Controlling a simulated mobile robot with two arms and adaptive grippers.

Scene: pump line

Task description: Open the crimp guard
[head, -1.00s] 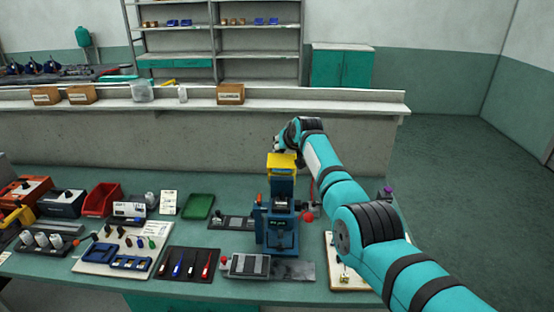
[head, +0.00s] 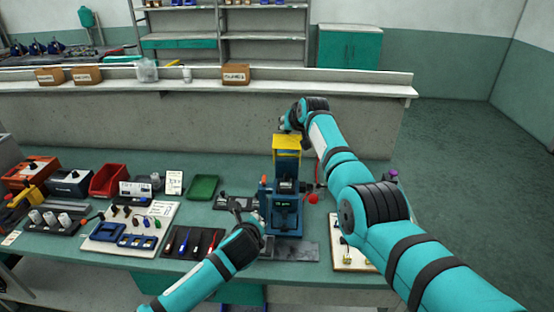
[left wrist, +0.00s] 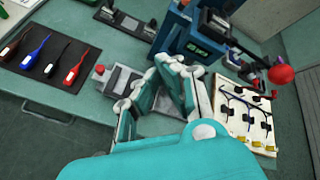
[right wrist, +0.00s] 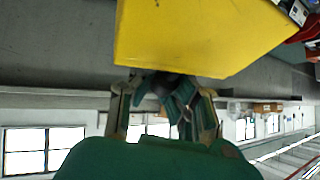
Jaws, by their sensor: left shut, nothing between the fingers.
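The blue crimp press (head: 282,208) stands on the bench in the head view. The yellow crimp guard (head: 287,142) is at its top, with a gap showing below its upper edge. The guard also fills the top of the right wrist view (right wrist: 200,35). My right gripper (head: 284,125) is behind the guard's top; its fingers show just under the yellow panel in the right wrist view (right wrist: 163,95), and their contact and opening are unclear. My left gripper (head: 242,217) is shut and empty, low at the press's left front; it also shows in the left wrist view (left wrist: 165,75).
A red ball knob (left wrist: 281,74) sticks out at the press's right. A low wall (head: 180,125) stands behind the bench.

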